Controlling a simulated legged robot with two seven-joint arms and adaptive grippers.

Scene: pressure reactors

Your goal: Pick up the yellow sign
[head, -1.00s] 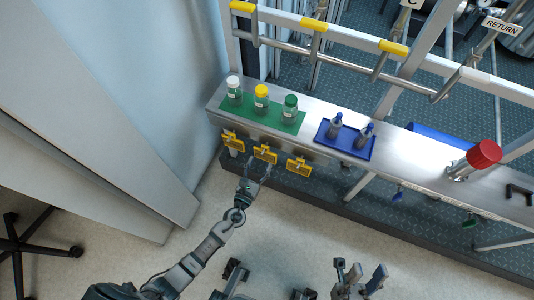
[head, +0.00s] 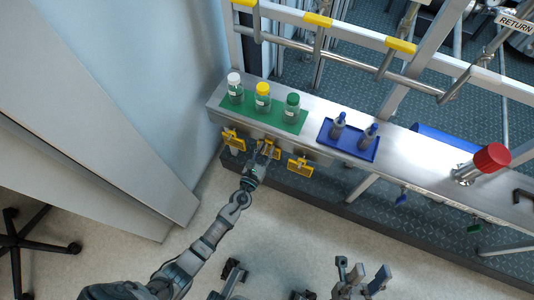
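Three yellow signs hang in a row from the front edge of the metal shelf: a left one (head: 233,139), a middle one (head: 267,149) and a right one (head: 300,167). My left gripper (head: 266,152) is at the middle sign, with its fingers apart and partly covering it. Some yellow shows between and beside the fingers; whether they touch the sign is too small to tell. My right gripper (head: 361,272) is low in the picture, open and empty, well away from the signs.
On the shelf (head: 312,148) stand three bottles with white, yellow and green caps on a green mat (head: 287,126). A blue tray (head: 345,147) holds two small grey-blue bottles. A red-topped valve (head: 490,158) is further right.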

